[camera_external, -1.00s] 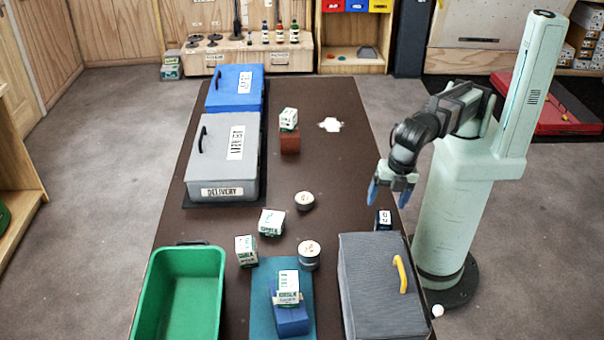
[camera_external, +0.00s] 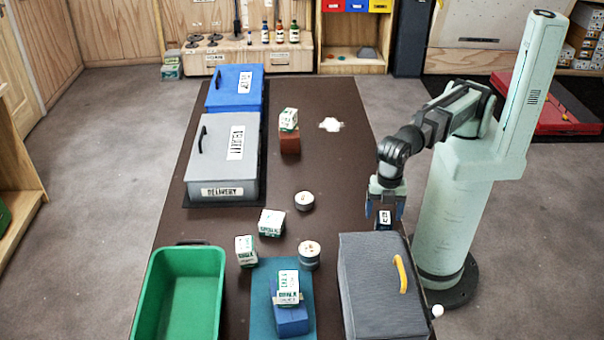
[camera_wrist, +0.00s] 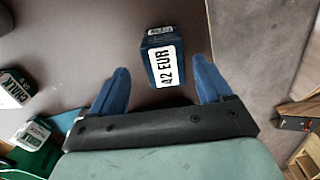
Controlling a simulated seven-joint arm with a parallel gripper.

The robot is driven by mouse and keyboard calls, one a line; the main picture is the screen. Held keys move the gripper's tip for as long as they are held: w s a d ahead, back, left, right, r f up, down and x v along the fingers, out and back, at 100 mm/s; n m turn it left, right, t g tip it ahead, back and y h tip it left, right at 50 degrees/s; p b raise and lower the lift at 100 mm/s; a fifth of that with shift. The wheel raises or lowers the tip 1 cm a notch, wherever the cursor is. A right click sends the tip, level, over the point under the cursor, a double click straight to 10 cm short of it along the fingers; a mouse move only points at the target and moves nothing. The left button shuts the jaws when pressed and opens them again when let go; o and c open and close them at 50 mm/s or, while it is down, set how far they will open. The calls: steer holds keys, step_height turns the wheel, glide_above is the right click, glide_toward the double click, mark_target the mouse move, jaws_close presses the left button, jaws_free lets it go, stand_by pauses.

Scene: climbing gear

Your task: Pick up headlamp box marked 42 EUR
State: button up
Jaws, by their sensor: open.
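The headlamp box (camera_wrist: 153,58) is small and dark blue with a white label reading 42 EUR, which faces up in the wrist view. In the external view the box (camera_external: 384,218) stands near the right edge of the dark table, just behind the grey case. My gripper (camera_wrist: 159,88) is open, with its blue fingers on either side of the box's near end in the wrist view. In the external view my gripper (camera_external: 384,206) is right above the box, pointing down. I cannot tell whether the fingers touch it.
A grey case (camera_external: 372,300) with a yellow handle stands close in front of the box. White-green cartons (camera_external: 271,222), round tins (camera_external: 309,254) and a green bin (camera_external: 150,300) are further left. The table behind the box is mostly clear.

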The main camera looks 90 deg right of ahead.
mark_target(383, 225)
steer(key=shift+s+f, duration=0.15)
steer(key=shift+f, duration=1.35)
steer(key=shift+s+f, duration=0.15)
steer(key=shift+f, duration=1.35)
steer(key=c, duration=1.1)
